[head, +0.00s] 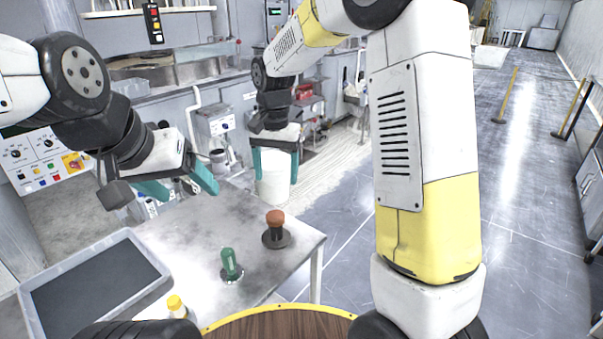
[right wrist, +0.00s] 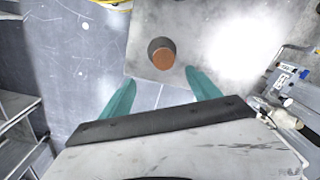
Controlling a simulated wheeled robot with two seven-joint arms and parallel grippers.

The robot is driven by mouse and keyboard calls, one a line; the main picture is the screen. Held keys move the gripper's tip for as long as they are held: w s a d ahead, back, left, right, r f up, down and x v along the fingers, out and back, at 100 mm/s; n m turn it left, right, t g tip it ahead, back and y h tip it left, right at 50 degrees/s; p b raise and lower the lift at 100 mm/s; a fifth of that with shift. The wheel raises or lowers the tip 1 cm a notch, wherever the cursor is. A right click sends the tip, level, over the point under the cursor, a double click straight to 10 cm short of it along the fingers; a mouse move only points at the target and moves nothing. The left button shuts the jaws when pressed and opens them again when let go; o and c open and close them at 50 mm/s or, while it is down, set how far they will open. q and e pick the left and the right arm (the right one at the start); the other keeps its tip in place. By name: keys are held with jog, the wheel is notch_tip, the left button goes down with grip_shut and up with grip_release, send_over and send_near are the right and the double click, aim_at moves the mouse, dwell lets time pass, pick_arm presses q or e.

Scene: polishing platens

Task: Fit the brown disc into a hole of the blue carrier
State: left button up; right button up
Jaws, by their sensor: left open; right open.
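I see no blue carrier in either view, and no loose brown disc that I can identify for sure. A brown-topped knob (head: 275,218) on a dark round base stands upright on the grey metal table (head: 190,235); the right wrist view shows this knob (right wrist: 163,55) from above. My right gripper (head: 275,168) is open and empty past the table's far edge, apart from the knob. Its teal fingers (right wrist: 160,78) show spread in the right wrist view. My left gripper (head: 178,186) is open and empty above the table's far left part.
A green handle (head: 230,264) on a round base and a yellow-capped bottle (head: 176,305) are at the front. A grey tray (head: 155,262) with a dark floor lies at left. A wood-brown round surface (head: 280,325) with a yellow rim is at the bottom. The table's middle is clear.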

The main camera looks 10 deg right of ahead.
jog(key=s+d+r+n+t+y, duration=0.2)
jog(key=s+d+r+t, duration=0.1)
jog(key=s+d+r, duration=0.65)
jog(key=s+d+r+n+t, duration=0.1)
jog(key=s+d+n+t, duration=0.1)
jog(key=s, duration=1)
jog(key=shift+d+r+t, duration=0.3)
jog(key=shift+d+t, duration=0.2)
jog(key=shift+d, duration=0.35)
